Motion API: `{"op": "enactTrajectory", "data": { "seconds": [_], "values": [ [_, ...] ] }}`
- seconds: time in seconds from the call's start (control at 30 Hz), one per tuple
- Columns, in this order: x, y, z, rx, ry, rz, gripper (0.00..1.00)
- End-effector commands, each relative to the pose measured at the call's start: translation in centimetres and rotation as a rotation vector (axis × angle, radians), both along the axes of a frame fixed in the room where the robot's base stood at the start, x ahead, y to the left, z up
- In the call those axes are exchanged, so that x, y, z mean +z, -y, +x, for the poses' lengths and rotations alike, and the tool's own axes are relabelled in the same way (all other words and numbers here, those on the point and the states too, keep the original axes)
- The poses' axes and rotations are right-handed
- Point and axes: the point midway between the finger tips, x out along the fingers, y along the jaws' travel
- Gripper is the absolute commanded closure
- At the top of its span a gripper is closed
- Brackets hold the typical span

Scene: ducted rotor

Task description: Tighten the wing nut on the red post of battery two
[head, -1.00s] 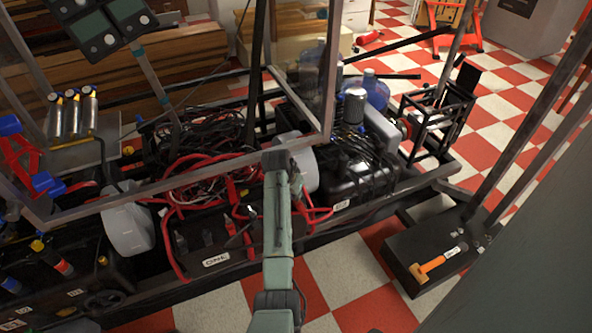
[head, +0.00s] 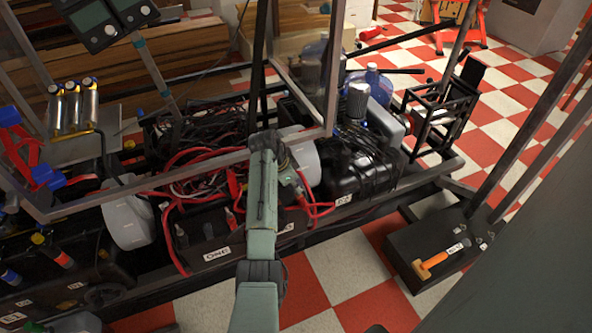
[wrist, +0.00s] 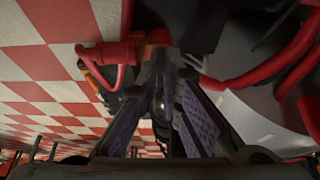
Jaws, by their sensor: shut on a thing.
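Battery one, labelled ONE (head: 217,254), sits at the front of the frame. Battery two is beside it on the right, mostly behind my arm, with its label (head: 288,228) small and hard to read. A red terminal with red cable (head: 303,201) shows just right of my arm. In the wrist view a red cable lug (wrist: 125,50) lies at the finger ends. My gripper (wrist: 160,88) points down at this terminal, its two purple-padded fingers closed around a small dark piece, seemingly the wing nut (wrist: 158,103). The post itself is hidden.
A white rounded container (head: 303,158) stands close behind the gripper, with a black tank (head: 360,165) to its right. Red cables (head: 195,165) loop on the left. A clear panel's frame post (head: 331,75) rises nearby.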

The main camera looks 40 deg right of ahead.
Motion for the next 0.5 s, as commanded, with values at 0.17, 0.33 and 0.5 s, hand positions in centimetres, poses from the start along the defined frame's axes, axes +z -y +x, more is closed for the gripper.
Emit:
{"op": "enactTrajectory", "data": {
  "seconds": [0.17,0.33,0.5],
  "values": [
    [0.44,0.19,0.07,-0.012,0.004,-0.006,1.0],
    [0.48,0.2,0.06,-0.012,0.004,-0.006,1.0],
    [0.48,0.21,0.07,-0.011,0.004,-0.006,0.88]
  ]
}}
